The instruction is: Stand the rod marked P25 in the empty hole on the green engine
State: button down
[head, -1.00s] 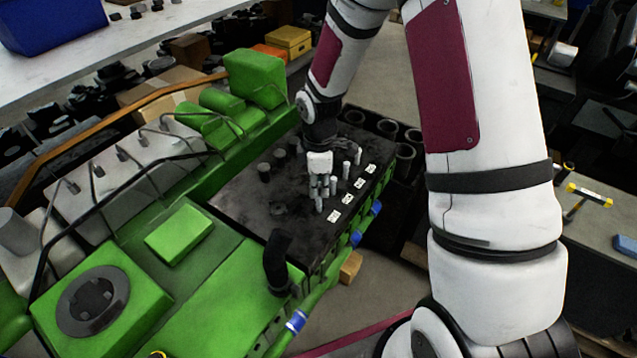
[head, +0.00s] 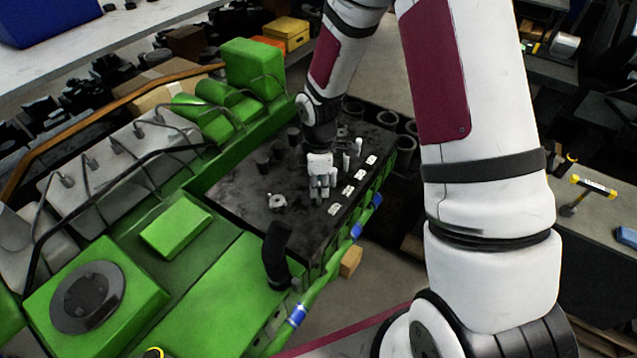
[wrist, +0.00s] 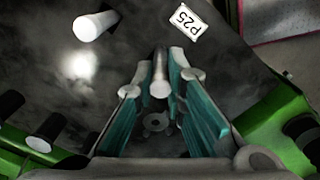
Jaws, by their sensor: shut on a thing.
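My gripper (head: 320,190) is low over the dark deck of the green engine (head: 180,226). In the wrist view its teal-padded fingers (wrist: 166,95) are shut on a pale rod (wrist: 159,86). A white tag marked P25 (wrist: 186,20) lies on the deck just beyond this rod. I read no mark on the rod itself. A second pale rod (wrist: 94,26) stands apart at the upper left. A grey ringed fitting (wrist: 155,123) shows on the deck between the fingers; it also shows left of my gripper in the head view (head: 277,202). Whether its centre is empty is unclear.
More pale rods (head: 357,147) stand beside a row of white tags (head: 347,190) along the deck's right edge. Dark posts (head: 263,165) stand on the far left of the deck. A black bent pipe (head: 273,255) rises at the near edge.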

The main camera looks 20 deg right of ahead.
jog(key=shift+f, duration=0.4)
jog(key=c, duration=1.6)
grip_release()
jog(key=shift+o, duration=0.2)
notch_tip(320, 180, up, 12)
jog(key=shift+s, duration=0.1)
